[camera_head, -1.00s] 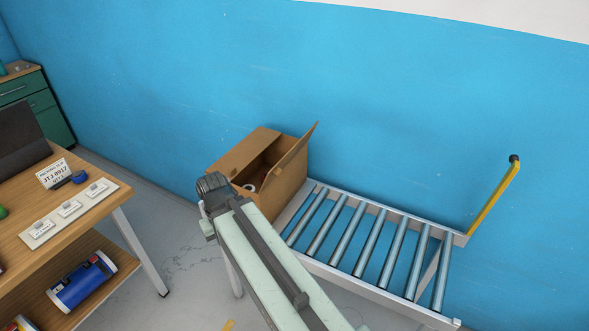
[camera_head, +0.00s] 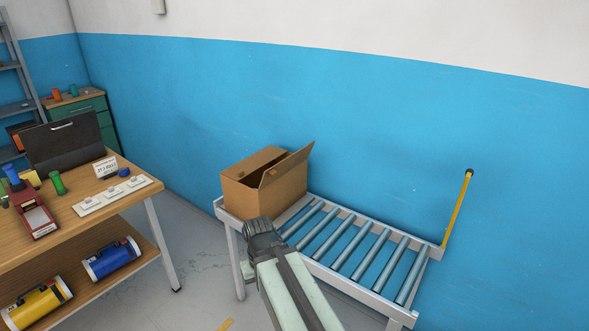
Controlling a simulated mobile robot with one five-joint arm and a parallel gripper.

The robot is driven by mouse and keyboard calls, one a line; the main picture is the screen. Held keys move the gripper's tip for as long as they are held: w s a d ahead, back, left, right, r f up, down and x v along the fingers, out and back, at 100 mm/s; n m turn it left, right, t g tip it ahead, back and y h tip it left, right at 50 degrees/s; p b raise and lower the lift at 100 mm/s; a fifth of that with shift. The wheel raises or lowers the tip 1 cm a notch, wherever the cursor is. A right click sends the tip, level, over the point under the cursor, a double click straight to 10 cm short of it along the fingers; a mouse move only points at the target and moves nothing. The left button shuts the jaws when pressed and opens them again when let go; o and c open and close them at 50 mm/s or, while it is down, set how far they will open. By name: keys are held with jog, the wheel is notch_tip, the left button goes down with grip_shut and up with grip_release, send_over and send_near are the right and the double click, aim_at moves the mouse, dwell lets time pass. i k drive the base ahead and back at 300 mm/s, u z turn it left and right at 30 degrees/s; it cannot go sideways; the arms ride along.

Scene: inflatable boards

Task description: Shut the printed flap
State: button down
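An open cardboard box (camera_head: 245,196) sits on the left end of the roller conveyor, near the blue wall. One flap (camera_head: 286,164) on its right side stands raised and tilts outward to the upper right. Another flap (camera_head: 254,162) lies low along the back left of the top. A dark opening shows between them. I can make out no print on either flap. My arm reaches up from the bottom edge, and its dark end joint (camera_head: 262,232) shows in front of the box and conveyor. No gripper fingers show.
The roller conveyor (camera_head: 345,287) has bare rollers right of the box and a yellow post (camera_head: 457,208) at its far right. A wooden workbench (camera_head: 90,222) with several items stands at the left. Floor shows between bench and conveyor.

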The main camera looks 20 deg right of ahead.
aim_at(271, 174)
jog(key=z, duration=0.45)
jog(key=i, duration=1)
jog(key=u, duration=0.35)
jog(key=k, duration=1.35)
jog(key=u, duration=0.9)
jog(key=i, duration=1.4)
jog(key=z, duration=0.3)
